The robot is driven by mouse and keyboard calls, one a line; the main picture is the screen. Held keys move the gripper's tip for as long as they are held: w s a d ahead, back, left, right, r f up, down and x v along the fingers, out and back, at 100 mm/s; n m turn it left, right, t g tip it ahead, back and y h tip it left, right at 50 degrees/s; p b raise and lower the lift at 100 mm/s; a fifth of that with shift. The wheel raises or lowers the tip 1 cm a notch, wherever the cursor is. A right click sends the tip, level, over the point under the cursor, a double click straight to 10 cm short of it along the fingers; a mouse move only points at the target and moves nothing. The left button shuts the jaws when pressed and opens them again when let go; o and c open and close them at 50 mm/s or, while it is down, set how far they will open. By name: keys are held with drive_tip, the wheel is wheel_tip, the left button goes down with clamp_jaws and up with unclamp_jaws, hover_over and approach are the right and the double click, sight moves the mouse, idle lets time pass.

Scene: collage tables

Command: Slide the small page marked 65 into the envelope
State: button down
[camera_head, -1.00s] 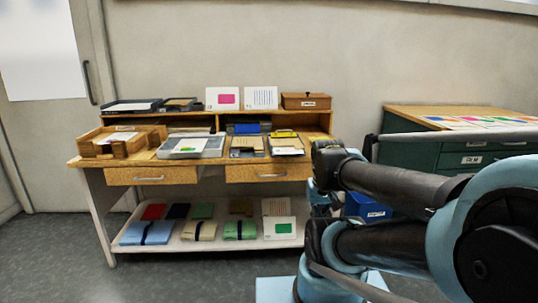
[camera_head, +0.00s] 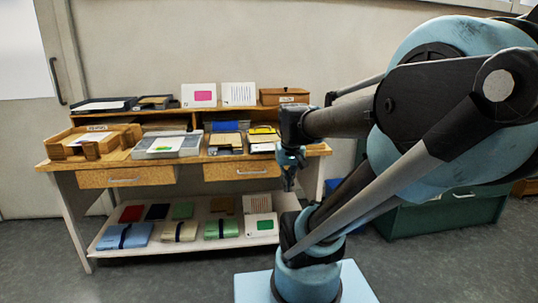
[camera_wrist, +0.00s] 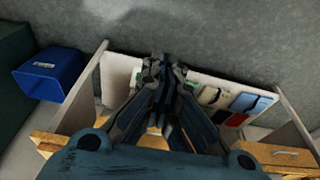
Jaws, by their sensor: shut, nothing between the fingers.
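No number 65 can be read in either view, so I cannot tell which paper is the small page. A grey tray (camera_head: 190,146) with a white sheet (camera_head: 160,144) lies on the wooden desk (camera_head: 48,163). To its right lie tan, envelope-like pieces (camera_head: 225,140) and more tan papers with a yellow item (camera_head: 264,132); I cannot tell which is the envelope. My gripper (camera_head: 289,186) hangs pointing down at the desk's right front, apart from the papers. It is shut and empty; its fingers also show in the wrist view (camera_wrist: 163,65).
Below the desk, a shelf (camera_head: 100,246) holds folders and cards. Wooden trays (camera_head: 95,142) stand at the desk's left, a brown box (camera_head: 284,96) on the riser. A green cabinet (camera_head: 430,218) stands right, partly behind my arm. The wrist view shows a blue bin (camera_wrist: 48,75) beside the desk.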

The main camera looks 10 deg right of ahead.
sight(267, 148)
drive_tip(key=w+r, duration=0.3)
drive_tip(key=w, duration=1.1)
drive_tip(key=w+r, duration=0.3)
drive_tip(key=w, duration=1.2)
drive_tip(key=w+f, duration=0.7)
drive_tip(key=f, duration=0.2)
drive_tip(key=shift+a+t, duration=0.2)
drive_tip(key=shift+t, duration=0.2)
drive_tip(key=shift+f, duration=0.1)
drive_tip(key=shift+w, duration=2.75)
drive_tip(key=shift+s, duration=0.1)
